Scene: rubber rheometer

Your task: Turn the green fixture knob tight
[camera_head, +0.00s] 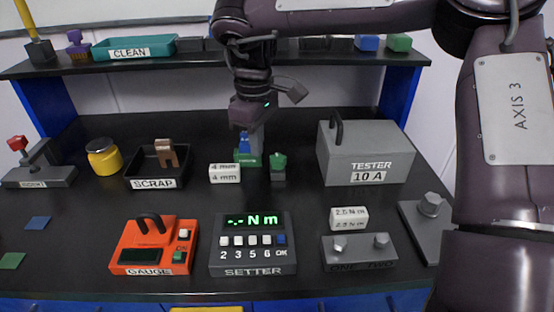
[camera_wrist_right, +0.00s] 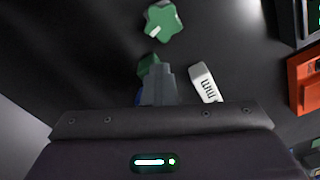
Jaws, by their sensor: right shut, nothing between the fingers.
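The green knob (camera_head: 278,161) stands on a small grey base, upright, a little right of my right gripper. In the right wrist view the star-shaped green knob (camera_wrist_right: 163,20) lies beyond the fingertips, with a clear gap. My right gripper (camera_head: 257,148) points down behind a green fixture block (camera_head: 246,158) that has a blue part (camera_head: 244,143) on it. In the wrist view its grey fingers (camera_wrist_right: 159,75) are together and empty, beside a green block (camera_wrist_right: 149,65). I cannot tell whether the fingers touch that block. My left gripper is not in view.
A white 4 mm block (camera_head: 224,173) stands left of the fixture. The grey tester (camera_head: 365,155) stands at the right, the scrap tray (camera_head: 158,183) at the left. The orange gauge (camera_head: 154,246) and setter (camera_head: 252,258) are in front. The bench between knob and setter is clear.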

